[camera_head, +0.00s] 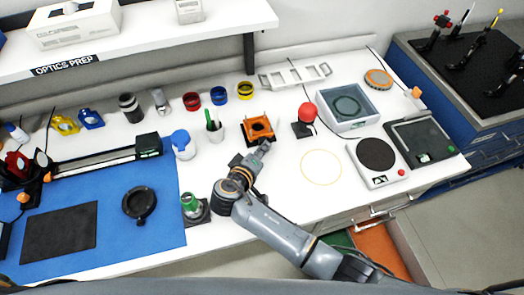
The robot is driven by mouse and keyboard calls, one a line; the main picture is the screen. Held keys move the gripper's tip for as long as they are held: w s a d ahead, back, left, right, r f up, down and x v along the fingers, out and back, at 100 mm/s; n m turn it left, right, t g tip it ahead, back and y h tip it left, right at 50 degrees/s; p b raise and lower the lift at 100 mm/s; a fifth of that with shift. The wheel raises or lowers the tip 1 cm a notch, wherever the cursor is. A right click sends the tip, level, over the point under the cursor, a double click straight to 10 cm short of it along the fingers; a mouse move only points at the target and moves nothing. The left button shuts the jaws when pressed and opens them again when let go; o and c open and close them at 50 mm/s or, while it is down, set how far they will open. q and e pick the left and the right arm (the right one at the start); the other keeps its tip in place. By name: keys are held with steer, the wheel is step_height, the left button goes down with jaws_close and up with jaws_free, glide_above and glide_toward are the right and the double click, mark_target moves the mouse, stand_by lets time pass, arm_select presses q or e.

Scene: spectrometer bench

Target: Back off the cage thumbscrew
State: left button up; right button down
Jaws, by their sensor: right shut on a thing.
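The orange cage (249,136) stands on the white bench near the middle of the head view, with a dark round opening in its centre. My right gripper (264,147) reaches it from the front and is shut at its near edge. The thumbscrew itself is too small or hidden behind the fingertips, so I cannot make it out. The cage looks upright on the bench. My left gripper is not in view.
A green-topped item (191,207) is near my right arm. Bare bench around the yellow ring (321,151) is free.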

stand_by(0.4)
steer(key=c, duration=1.6)
jaws_free()
steer(key=v, duration=0.7)
steer(key=shift+s+a+r, duration=0.1)
steer(key=shift+s, duration=0.1)
